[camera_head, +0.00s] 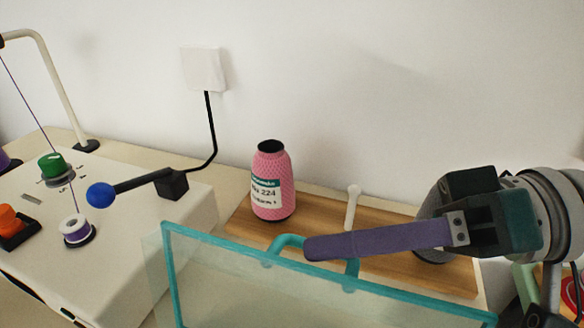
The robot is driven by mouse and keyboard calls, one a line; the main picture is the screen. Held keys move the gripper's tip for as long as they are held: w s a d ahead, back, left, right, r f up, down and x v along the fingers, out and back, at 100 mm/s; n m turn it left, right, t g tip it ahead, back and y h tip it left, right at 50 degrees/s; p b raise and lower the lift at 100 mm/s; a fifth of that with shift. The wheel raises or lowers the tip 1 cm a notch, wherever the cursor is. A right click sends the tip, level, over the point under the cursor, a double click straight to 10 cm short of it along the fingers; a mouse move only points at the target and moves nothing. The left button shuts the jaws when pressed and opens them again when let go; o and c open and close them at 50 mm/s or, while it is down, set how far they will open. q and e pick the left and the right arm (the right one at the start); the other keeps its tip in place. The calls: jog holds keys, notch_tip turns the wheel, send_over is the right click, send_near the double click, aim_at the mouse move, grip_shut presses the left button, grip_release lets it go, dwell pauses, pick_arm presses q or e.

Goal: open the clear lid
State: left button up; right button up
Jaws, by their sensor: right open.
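The clear lid (260,285) is a see-through panel with a teal frame at the bottom of the head view. Its lower part is cut off by the picture edge, and I cannot tell how far it is tilted. A teal bar handle (287,242) stands at its upper edge. My right gripper (312,248) comes in from the right. Its purple finger lies across the handle and hides the middle of it. The jaws are open, but the finger gap is hidden, and I cannot tell if the finger touches the handle. My left gripper is not in view.
A pink thread cone (272,182) stands on a wooden board (400,235) behind the lid, beside an empty white peg (352,205). A cream machine (130,210) with a blue-knobbed lever (101,195) stands left. The white wall (400,90) closes off the back.

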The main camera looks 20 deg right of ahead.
jog(key=shift+c, duration=0.2)
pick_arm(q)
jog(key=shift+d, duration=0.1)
pick_arm(e)
jog(key=c, duration=0.6)
grip_shut()
jog(key=shift+f, duration=0.1)
